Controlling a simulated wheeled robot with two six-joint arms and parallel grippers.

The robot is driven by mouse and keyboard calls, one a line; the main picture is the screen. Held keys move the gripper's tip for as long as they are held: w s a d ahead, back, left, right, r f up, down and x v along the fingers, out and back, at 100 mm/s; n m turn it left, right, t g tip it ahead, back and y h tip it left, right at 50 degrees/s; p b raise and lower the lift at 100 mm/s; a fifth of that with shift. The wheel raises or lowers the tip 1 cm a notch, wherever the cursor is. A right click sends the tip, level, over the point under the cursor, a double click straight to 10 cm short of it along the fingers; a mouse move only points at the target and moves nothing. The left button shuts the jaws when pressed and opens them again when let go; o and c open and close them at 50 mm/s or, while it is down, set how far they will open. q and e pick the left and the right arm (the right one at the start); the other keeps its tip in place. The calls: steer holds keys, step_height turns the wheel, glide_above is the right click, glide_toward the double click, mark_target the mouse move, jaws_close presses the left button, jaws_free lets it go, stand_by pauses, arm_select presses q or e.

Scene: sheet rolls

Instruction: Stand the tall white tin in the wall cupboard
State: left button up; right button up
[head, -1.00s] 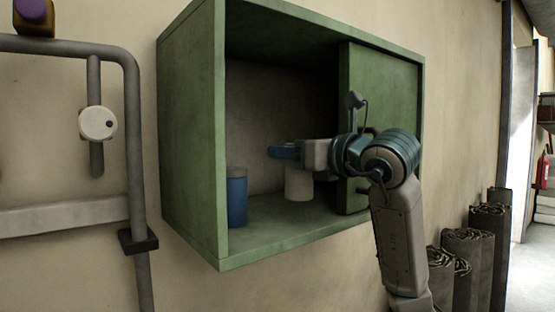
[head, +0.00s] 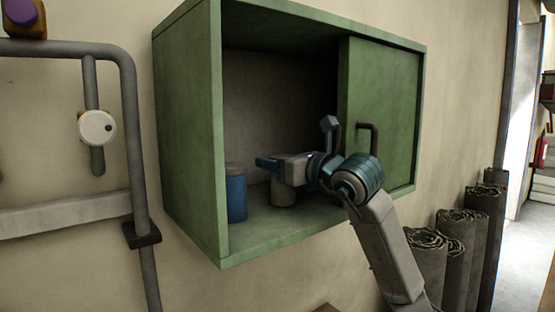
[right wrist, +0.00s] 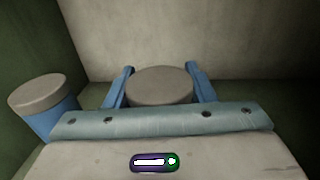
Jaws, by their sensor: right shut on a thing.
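The tall white tin (head: 283,194) is upright inside the green wall cupboard (head: 190,140), over or on its floor; I cannot tell whether its base touches. Its greyish lid (right wrist: 160,86) shows between the blue fingers in the right wrist view. My right gripper (head: 268,163) reaches in through the open left part and is shut on the tin near its top. The gripper hides the tin's upper part in the head view. My left gripper is not in view.
A blue tin with a grey lid (head: 236,193) stands left of the white tin, apart from it. A green sliding door (head: 388,110) with a dark handle covers the cupboard's right part. Dark rolls (head: 455,245) stand below right. A pipe frame (head: 133,150) is at left.

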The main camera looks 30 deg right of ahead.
mark_target(289, 205)
steer(key=shift+a, duration=0.1)
steer(key=shift+w+f+b, duration=0.1)
steer(key=shift+f+b, duration=0.1)
steer(key=shift+b, duration=0.1)
steer(key=o, duration=1.3)
steer(key=shift+r, duration=0.1)
steer(key=shift+r+p, duration=0.25)
steer(key=shift+p, duration=0.15)
steer(key=s+b, duration=0.2)
steer(key=s+f+b, duration=0.1)
steer(key=shift+s+d+b, duration=0.3)
steer(key=shift+d+b, duration=0.05)
steer(key=s+b, duration=0.1)
steer(key=s, duration=0.1)
steer(key=s+d+b, duration=0.1)
steer(key=s+b, duration=0.1)
steer(key=s, duration=0.1)
steer(key=s+b, duration=0.2)
steer(key=shift+s+d+r, duration=0.2)
steer(key=shift+s+r, duration=0.05)
steer(key=shift+s, duration=0.1)
steer(key=shift+s+r, duration=0.1)
steer(key=shift+s, duration=0.25)
